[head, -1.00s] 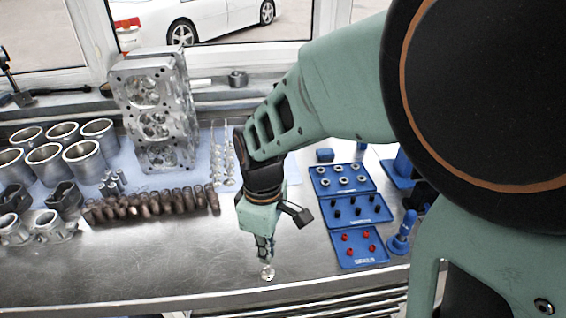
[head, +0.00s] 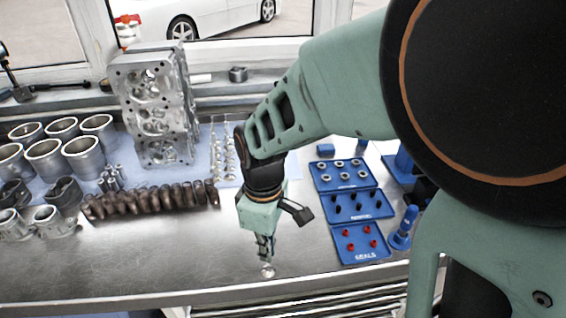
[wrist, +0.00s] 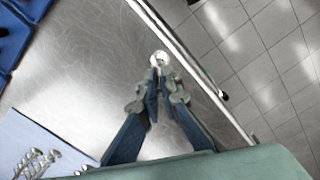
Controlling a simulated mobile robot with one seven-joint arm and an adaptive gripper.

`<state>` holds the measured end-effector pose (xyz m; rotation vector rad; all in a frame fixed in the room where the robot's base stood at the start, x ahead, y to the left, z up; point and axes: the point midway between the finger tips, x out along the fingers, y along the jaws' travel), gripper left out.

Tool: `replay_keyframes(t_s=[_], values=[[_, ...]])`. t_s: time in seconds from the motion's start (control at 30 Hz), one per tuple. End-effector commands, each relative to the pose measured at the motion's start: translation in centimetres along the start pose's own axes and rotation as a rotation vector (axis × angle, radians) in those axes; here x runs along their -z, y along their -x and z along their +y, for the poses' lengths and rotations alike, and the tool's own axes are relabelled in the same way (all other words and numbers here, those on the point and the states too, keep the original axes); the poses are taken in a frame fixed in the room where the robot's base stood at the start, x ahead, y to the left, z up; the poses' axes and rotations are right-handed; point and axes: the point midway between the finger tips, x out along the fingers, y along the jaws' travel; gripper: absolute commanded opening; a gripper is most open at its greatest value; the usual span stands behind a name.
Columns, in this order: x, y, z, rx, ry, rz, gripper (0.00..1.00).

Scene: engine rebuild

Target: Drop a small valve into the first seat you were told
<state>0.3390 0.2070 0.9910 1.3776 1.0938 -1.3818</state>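My gripper (head: 265,250) is low over the bare metal bench near its front edge. In the wrist view my gripper (wrist: 162,78) has its fingertips closed together on a small valve (wrist: 159,58), whose round shiny head sticks out past the tips. The valve head (head: 268,271) also shows below the fingers in the head view; its stem is mostly hidden by the fingers. The grey cylinder head (head: 150,122) stands upright at the back left, its round chambers facing the bench. More valves (head: 228,160) stand in rows on a pale mat; some show in the wrist view (wrist: 38,160).
Dark brown parts (head: 150,201) lie in a row left of my gripper. Metal cylinders (head: 83,158) stand at far left. Blue trays (head: 338,234) with small parts, one marked SEALS, lie to the right. The bench front is clear.

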Motion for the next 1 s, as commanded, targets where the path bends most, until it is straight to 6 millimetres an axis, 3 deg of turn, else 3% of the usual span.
replay_keyframes(t_s=[0.13, 0.33, 0.67, 0.77, 1.0], values=[[0.0, 0.0, 0.0, 0.000, 0.000, 0.000, 0.00], [0.0, 0.0, 0.0, 0.000, 0.000, 0.000, 0.25], [0.1, 0.3, 0.0, -0.001, 0.000, 0.001, 0.25], [0.1, 1.4, 0.1, -0.002, 0.000, 0.003, 0.25], [0.1, 6.3, 0.1, -0.004, 0.000, 0.006, 0.25]])
